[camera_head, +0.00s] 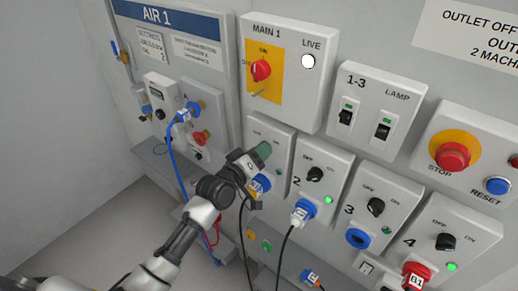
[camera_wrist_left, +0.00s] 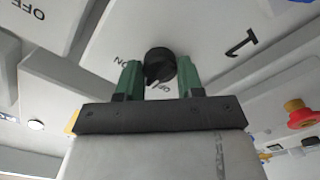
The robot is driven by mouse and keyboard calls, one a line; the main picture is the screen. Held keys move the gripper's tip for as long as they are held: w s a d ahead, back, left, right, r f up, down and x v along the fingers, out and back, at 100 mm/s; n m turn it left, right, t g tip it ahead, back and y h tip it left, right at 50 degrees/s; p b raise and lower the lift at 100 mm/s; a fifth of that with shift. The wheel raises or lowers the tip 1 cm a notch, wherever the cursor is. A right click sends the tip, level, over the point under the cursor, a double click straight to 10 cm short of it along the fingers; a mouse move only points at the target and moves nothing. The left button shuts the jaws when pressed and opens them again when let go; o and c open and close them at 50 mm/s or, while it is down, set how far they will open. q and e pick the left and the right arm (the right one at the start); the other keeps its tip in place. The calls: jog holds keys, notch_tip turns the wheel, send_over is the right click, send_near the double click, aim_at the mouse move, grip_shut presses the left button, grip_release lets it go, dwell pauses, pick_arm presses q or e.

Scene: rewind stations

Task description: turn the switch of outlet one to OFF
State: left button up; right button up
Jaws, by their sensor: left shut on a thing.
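The outlet one box (camera_head: 270,127) is a pale panel left of outlet 2. My left gripper (camera_head: 262,153) reaches it from the lower left, with green fingers at its face. In the head view its switch is hidden behind the gripper. In the left wrist view the black round switch (camera_wrist_left: 160,64) of outlet one sits between the two green fingers, and the gripper is shut on it. The wrist picture is turned over: a "1" is to the right, "ON" to the left, and "OFF" is partly hidden below the switch. A pale pointer mark shows at the switch's lower edge, close to "OFF".
Outlet 2 (camera_head: 322,168) with a green light and plugged cable is just right; outlets 3 (camera_head: 378,200) and 4 (camera_head: 455,229) follow. The MAIN 1 box (camera_head: 290,92) is above. A blue hose (camera_head: 171,150) hangs left. A red STOP button (camera_head: 453,153) is far right.

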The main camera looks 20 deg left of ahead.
pick_arm(q)
jog(key=shift+n+p, duration=1)
jog(key=shift+n, duration=3.2)
jog(key=o, duration=0.9)
jog(key=shift+s, duration=0.1)
